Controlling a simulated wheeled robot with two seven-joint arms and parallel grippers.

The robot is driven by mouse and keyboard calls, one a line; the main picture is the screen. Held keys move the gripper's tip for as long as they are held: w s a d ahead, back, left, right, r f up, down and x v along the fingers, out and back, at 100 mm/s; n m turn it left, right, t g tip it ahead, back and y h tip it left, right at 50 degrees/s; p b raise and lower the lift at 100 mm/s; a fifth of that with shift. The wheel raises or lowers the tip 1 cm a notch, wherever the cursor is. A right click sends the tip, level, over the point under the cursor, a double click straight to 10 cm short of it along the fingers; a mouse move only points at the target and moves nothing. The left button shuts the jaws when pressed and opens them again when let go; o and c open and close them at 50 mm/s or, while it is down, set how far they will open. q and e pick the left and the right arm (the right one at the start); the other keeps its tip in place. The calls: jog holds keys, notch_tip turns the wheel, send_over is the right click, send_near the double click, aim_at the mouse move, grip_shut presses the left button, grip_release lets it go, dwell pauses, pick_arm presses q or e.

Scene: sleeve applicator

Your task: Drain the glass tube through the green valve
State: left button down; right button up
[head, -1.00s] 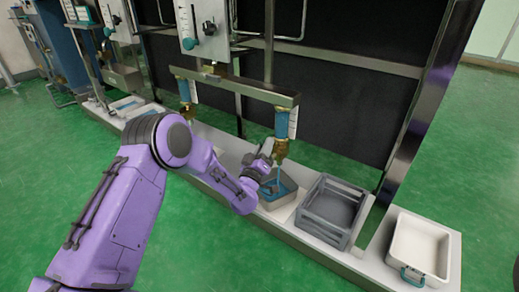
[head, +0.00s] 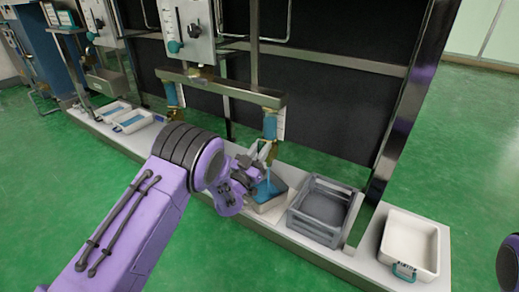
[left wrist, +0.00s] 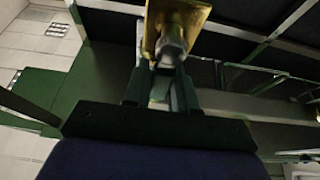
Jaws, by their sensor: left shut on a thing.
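A glass tube with blue liquid (head: 270,126) hangs at the right end of a metal crossbar, with a brass fitting below it. A second blue tube (head: 171,95) hangs at the left end. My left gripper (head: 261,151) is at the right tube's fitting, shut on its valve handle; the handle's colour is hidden. In the left wrist view the fingers (left wrist: 163,80) close around a part below a brass block (left wrist: 178,22) with a grey round end.
A grey crate (head: 350,200) stands right of the tray, and a white tub (head: 434,237) further right. White trays (head: 104,113) lie far left on the ledge. A metal panel with a gauge (head: 187,30) is above. Green floor in front is open.

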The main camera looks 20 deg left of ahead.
pick_arm(q)
jog(key=shift+f, duration=0.15)
dwell(0.3)
jog(key=c, duration=1)
grip_release()
jog(key=p+v, duration=0.3)
jog(key=v, duration=0.7)
jog(key=shift+s, duration=0.3)
pick_arm(e)
jog(key=s+a+r+g+y, duration=0.1)
jog(key=s+a+r+g, duration=0.1)
jog(key=s+a+r, duration=0.1)
jog(key=shift+s+a+r+g, duration=0.15)
jog(key=shift+s+r+g, duration=0.15)
jog(key=shift+s+r, duration=0.25)
